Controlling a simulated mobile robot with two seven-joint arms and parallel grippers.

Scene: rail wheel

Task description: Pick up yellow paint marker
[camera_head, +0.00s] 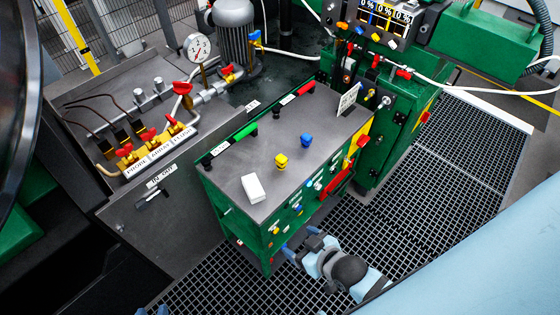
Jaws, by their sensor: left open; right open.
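A small yellow upright piece (281,161) stands on the grey top of the green cabinet (235,165); it may be the yellow paint marker, but it is too small to tell it from a knob. A similar blue piece (306,141) stands to its right. My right gripper (299,242) is open and empty, in front of the cabinet's front face, below and apart from the yellow piece. Only the blue fingertips of my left gripper (151,311) show at the bottom edge, apart from each other and far from the cabinet top.
A white block (253,188) lies on the cabinet top near its front left corner. A green bar (244,131) and a red bar (305,89) lie along its back edge. A panel with red valves and a gauge (197,48) is at left. Grating floor (440,170) is clear at right.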

